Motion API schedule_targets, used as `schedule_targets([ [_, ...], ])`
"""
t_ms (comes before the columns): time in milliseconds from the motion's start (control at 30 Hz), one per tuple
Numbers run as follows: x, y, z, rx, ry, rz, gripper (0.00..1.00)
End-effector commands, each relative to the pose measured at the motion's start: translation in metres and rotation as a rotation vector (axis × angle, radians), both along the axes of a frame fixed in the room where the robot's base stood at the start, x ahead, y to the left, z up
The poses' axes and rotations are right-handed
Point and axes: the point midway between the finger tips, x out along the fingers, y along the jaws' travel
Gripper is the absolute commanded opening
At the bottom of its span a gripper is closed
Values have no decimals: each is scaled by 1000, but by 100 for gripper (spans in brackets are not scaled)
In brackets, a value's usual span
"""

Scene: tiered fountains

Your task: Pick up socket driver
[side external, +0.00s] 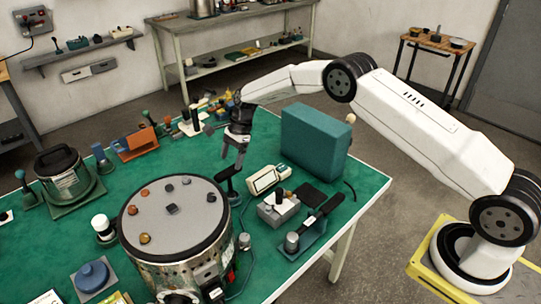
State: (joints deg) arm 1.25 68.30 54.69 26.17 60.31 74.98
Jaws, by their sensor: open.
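My gripper (233,162) is at the end of the white arm, pointing down over the green table, with its jaws open. A dark, upright tool with a slanted head (230,175) stands just below the fingertips, behind the large drum. It may be the socket driver, but it is too small to tell for sure. I cannot tell whether the fingertips touch it. Nothing is seen held between the jaws.
A large metal drum (173,210) stands in front of my gripper. A teal case (316,142) stands to its right. A cream device (265,179), a grey block (278,210) and a black-handled tool (322,212) lie at the right front. Small tools crowd the back.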

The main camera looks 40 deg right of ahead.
Motion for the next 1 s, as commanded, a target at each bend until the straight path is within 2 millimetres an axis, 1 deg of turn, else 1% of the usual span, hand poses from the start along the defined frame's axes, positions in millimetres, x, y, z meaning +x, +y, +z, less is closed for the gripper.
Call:
schedule_targets([
  [33,0,1,-3,0,1,1,85],
  [267,0,2,-5,0,-1,1,85],
  [367,-1,4,-10,0,0,1,85],
  [733,-4,18,-46,0,0,2,85],
  [833,-4,20,-52,0,-2,1,85],
  [1000,-3,21,-53,0,-3,1,85],
])
